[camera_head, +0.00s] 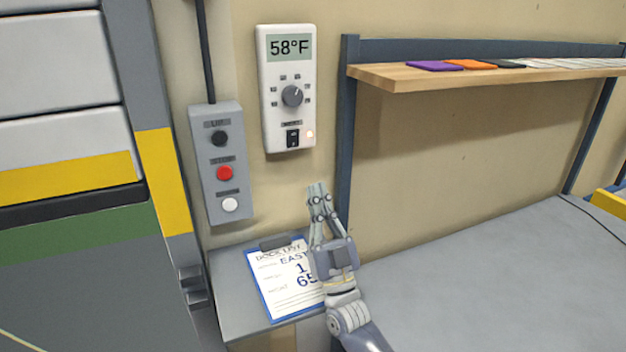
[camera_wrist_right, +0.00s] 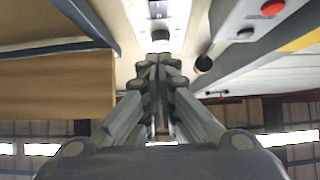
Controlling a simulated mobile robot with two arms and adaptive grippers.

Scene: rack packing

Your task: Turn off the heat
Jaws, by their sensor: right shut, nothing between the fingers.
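A white thermostat (camera_head: 288,88) hangs on the beige wall, and its display reads 58°F. In the right wrist view the closed fingertips (camera_wrist_right: 160,60) point toward the lower part of the thermostat (camera_wrist_right: 158,10). My left gripper is not in view.
A grey control box (camera_head: 221,165) with black, red and white buttons hangs left of the thermostat. A clipboard (camera_head: 285,281) lies on the grey counter below. A wooden shelf (camera_head: 390,77) with coloured flat items juts out at right. A striped door (camera_head: 75,140) stands at far left.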

